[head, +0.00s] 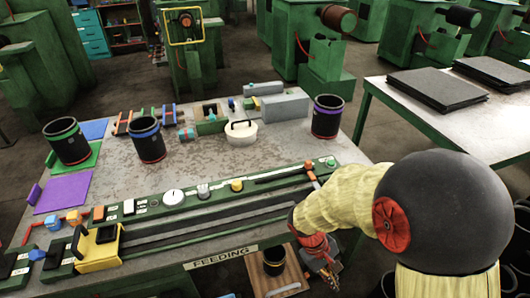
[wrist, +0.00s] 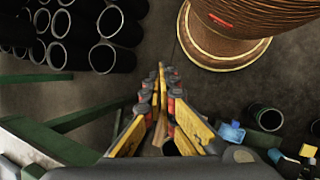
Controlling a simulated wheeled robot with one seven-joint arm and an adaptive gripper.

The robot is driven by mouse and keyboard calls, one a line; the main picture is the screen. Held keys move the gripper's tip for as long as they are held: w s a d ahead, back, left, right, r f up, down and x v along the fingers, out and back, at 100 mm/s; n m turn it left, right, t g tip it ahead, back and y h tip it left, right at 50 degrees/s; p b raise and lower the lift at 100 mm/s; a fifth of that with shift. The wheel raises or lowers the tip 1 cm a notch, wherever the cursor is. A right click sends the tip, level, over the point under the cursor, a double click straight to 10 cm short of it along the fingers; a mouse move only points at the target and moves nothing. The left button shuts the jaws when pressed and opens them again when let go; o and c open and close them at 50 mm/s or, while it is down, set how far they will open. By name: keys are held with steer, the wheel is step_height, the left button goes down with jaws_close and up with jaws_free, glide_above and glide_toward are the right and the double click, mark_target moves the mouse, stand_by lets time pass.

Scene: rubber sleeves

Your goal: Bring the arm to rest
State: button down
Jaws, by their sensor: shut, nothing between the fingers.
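My arm, in a cream sleeve with a black round joint, reaches in from the right of the head view. My gripper (head: 328,272) hangs low by the table's front right edge, beside a wooden board. In the wrist view my gripper (wrist: 163,72) shows its yellow fingers meeting at the tips. It is shut and empty, with floor beyond the tips. Three black rubber sleeves stand upright on the table (head: 220,165): one with a green band (head: 68,148), one with a blue band (head: 148,145), one with a purple band (head: 327,122).
A dark cup-like piece (head: 274,262) sits on the wooden board (head: 262,280). A white table (head: 400,110) with black sheets stands at right. The wrist view shows stacked black tubes (wrist: 60,22), a large brown spool (wrist: 235,25) and a green frame bar (wrist: 95,115) close at left.

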steer(key=s+r+m+t+y, duration=0.2)
steer(key=s+r+m+t, duration=0.1)
steer(key=r, duration=1)
steer(key=s+a+r+m+t+y, duration=0.1)
steer(key=s+r+m+t+y, duration=0.1)
steer(key=r, duration=1.2)
steer(key=shift+s+m+t+y, duration=0.3)
steer(key=shift+s+m+t, duration=0.45)
steer(key=shift+t, duration=0.65)
steer(key=shift+s+r, duration=0.1)
steer(key=shift+s, duration=0.05)
